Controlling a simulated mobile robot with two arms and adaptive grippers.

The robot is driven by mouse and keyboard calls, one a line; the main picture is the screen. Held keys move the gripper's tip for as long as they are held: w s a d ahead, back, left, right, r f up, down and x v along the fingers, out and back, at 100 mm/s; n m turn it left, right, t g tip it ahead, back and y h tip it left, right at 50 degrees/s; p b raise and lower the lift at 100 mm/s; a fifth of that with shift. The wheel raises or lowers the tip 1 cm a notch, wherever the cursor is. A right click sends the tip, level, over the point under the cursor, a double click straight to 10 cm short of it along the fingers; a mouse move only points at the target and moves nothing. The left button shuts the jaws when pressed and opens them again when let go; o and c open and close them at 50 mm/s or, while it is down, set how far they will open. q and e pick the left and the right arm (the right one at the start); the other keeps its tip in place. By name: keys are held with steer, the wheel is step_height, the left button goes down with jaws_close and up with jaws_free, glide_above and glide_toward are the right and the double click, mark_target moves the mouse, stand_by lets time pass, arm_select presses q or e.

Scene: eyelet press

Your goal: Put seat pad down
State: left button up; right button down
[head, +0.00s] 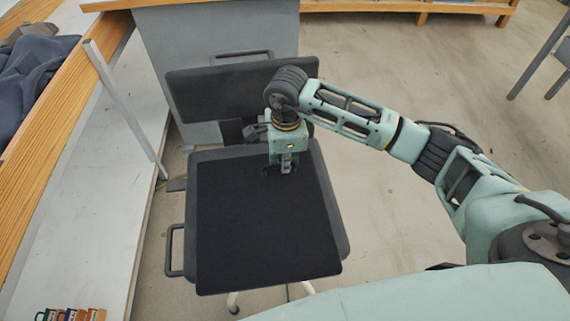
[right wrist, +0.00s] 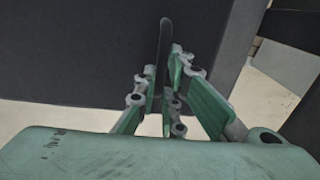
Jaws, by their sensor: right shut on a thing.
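The black seat pad (head: 262,225) is a flat square sheet over the chair's dark grey seat (head: 210,157). It is turned slightly against the seat, and its near edge reaches past the seat's near edge. I cannot tell whether it rests on the seat or hangs just above it. My right gripper (head: 286,168) points down at the pad's far edge. In the right wrist view the gripper's fingers (right wrist: 170,90) are closed about a thin dark upright part of the pad (right wrist: 165,45). My left gripper is not in view.
The chair's backrest (head: 215,88) stands just behind my right gripper, with a grey cabinet (head: 225,35) beyond. A wood-edged bench (head: 75,100) with dark blue cloth (head: 38,70) runs along the left.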

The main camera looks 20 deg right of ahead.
steer(key=shift+f, duration=0.65)
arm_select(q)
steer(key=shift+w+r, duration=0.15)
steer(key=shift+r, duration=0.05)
arm_select(e)
steer(key=c, duration=1.9)
jaws_free()
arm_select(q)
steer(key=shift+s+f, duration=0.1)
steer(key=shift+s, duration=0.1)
arm_select(e)
steer(key=shift+o, duration=0.2)
